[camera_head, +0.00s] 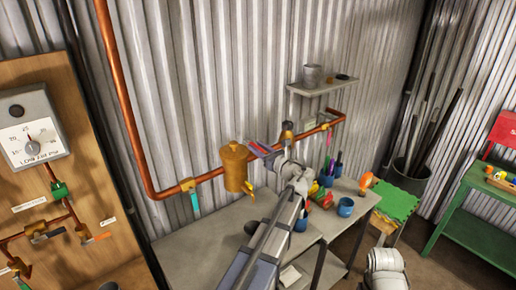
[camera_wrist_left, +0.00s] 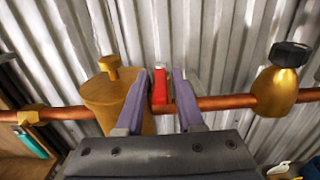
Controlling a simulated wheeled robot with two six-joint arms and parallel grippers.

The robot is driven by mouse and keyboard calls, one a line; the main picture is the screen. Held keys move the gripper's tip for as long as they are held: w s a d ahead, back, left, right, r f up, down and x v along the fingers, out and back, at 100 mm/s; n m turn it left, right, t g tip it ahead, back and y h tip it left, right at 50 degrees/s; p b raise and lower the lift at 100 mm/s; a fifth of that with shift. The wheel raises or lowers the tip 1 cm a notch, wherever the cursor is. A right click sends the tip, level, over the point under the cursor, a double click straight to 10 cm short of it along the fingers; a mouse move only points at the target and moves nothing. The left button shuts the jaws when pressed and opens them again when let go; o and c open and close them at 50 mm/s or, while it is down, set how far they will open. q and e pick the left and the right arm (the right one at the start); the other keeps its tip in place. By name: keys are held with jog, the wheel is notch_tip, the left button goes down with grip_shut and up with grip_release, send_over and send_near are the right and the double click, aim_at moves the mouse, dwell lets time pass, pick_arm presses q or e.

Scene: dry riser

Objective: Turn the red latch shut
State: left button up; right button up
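The red latch (camera_wrist_left: 160,88) stands upright on the copper pipe (camera_wrist_left: 218,103) in the left wrist view. My left gripper (camera_wrist_left: 160,80) is open, with one purple-grey finger on each side of the latch. A narrow gap shows between the latch and each finger, so I see no grip on it. In the head view my left gripper (camera_head: 263,150) is at the pipe by the wall, just right of the brass canister (camera_head: 235,166). The latch is small and partly hidden by the gripper there.
The brass canister (camera_wrist_left: 112,103) is close on the left of the fingers, and a brass fitting with a black cap (camera_wrist_left: 277,85) is on the right. Below is a grey bench (camera_head: 190,245) with cups and tools. A small shelf (camera_head: 322,87) is on the corrugated wall.

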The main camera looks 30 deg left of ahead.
pick_arm(q)
grip_shut()
dwell(1.1)
